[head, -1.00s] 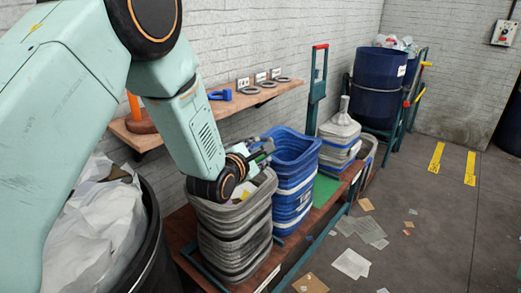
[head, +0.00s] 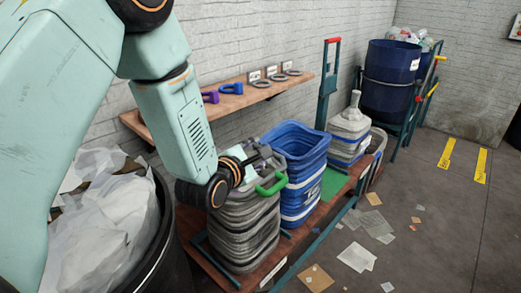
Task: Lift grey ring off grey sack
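The grey sack (head: 240,231) stands folded in rings on the wooden bench, its mouth partly hidden by my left arm. My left gripper (head: 265,159) is over its mouth, with dark fingers pointing right. The fingers are small and partly hidden, so I cannot tell whether they are open or shut. A green handle (head: 272,184) is at the sack's right rim, just below the fingers; I cannot tell if they touch. I cannot make out a separate grey ring on the sack. My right gripper is not in view.
Blue sack (head: 300,180) stands close behind the grey one. A wall shelf (head: 222,108) holds purple and blue handles and grey rings (head: 278,77). A dark bin (head: 160,255) with white bags is at left. Floor at right has scattered paper (head: 357,257).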

